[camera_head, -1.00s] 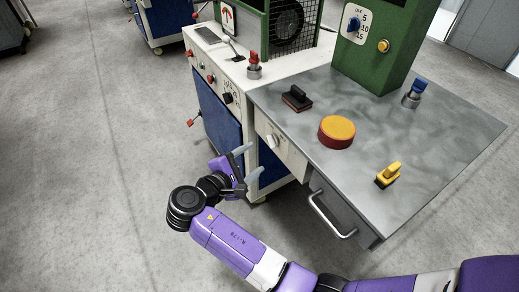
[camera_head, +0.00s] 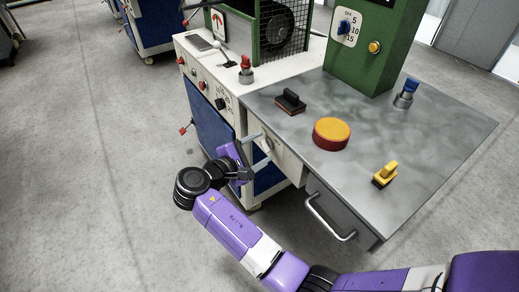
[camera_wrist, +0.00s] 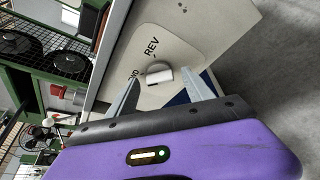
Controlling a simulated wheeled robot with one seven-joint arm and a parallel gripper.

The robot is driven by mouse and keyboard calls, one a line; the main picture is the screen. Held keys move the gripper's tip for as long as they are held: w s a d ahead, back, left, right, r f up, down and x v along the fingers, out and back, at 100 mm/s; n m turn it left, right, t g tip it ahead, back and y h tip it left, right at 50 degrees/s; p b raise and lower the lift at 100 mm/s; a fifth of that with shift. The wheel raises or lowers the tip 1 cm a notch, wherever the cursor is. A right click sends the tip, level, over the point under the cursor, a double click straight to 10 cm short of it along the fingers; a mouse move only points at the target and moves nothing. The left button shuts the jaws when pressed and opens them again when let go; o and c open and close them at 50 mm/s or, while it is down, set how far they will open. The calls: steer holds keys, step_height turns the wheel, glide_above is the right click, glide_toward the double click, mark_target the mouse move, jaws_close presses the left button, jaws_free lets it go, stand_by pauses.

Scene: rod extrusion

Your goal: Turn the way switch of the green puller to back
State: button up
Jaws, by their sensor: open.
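The white knob (camera_wrist: 158,74) of the way switch sits on a pale plate (camera_wrist: 180,40) in the wrist view. The letters REV are printed beside it; another label is partly hidden. The plate is on the front of the green puller's bench, below its green housing (camera_head: 372,45). My gripper (camera_head: 261,150) is at this front panel, with its fingers pointing towards it. In the wrist view, my gripper (camera_wrist: 172,79) is open, with the knob between its two fingertips, nearer the left one. I cannot tell whether either finger touches the knob.
On the grey top (camera_head: 410,130) are an orange-topped red button (camera_head: 332,133), a yellow switch (camera_head: 385,174), a blue switch (camera_head: 404,94) and a black-handled block (camera_head: 290,102). A drawer handle (camera_head: 328,219) juts out below. A white cabinet (camera_head: 205,75) adjoins at left. The floor at left is clear.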

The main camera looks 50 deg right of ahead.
jaws_close()
stand_by(0.4)
steer(key=m+h+b, duration=0.2)
steer(key=m+b, duration=0.3)
steer(key=b, duration=0.1)
steer(key=f+m+h+b, duration=0.1)
steer(key=m+h+b, duration=0.1)
steer(key=m+b, duration=0.4)
steer(key=m+h+b, duration=0.2)
steer(key=m+b, duration=0.4)
steer(key=b, duration=0.2)
steer(key=shift+f, duration=0.3)
steer(key=shift+r, duration=0.1)
jaws_free()
